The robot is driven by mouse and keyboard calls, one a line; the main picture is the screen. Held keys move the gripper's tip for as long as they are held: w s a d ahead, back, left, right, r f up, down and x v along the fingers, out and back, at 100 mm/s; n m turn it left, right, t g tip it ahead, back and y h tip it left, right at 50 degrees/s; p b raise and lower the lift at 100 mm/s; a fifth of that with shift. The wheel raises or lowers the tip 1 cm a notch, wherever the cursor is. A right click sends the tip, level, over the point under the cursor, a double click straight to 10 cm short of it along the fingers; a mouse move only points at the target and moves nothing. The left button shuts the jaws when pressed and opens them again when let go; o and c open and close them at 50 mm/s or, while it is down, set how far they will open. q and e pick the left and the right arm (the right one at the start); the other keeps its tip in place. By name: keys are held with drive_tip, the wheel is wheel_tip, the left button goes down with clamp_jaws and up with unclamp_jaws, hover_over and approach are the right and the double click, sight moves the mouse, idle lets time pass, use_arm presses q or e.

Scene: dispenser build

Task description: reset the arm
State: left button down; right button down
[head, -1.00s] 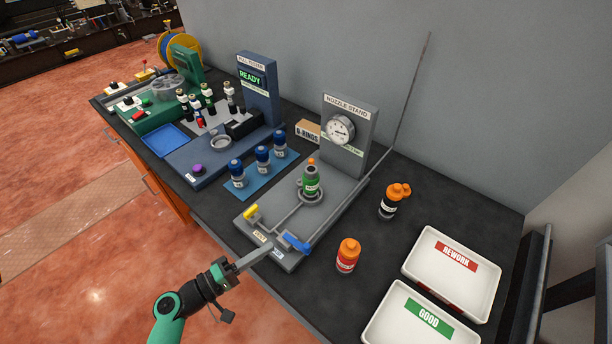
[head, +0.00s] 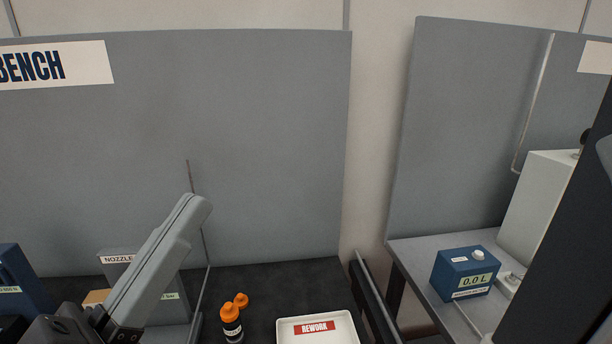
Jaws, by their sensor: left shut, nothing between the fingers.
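My left gripper (head: 192,210) is large and close at the lower left of the head view. Its grey fingers are together with nothing between them and point up and to the right. It is raised in front of the nozzle stand (head: 118,259) and hides much of it. My right gripper is not in view.
A thin rod rises behind my gripper. A second bench at right holds a blue box reading 0.0 L (head: 466,274). A grey panel (head: 270,140) backs the first bench.

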use_arm(q)
drive_tip(key=s+a+r+n+t+y+p, duration=0.4)
drive_tip(key=a+r+t+y, duration=0.25)
drive_tip(key=r+y, duration=0.35)
wheel_tip(320, 180, up, 30)
drive_tip(key=r+g+p, duration=0.1)
drive_tip(key=p, duration=2.9)
wheel_tip(320, 180, down, 34)
drive_tip(key=b, duration=3.2)
drive_tip(key=shift+a+r+b, duration=0.25)
drive_tip(key=shift+a+b, duration=0.15)
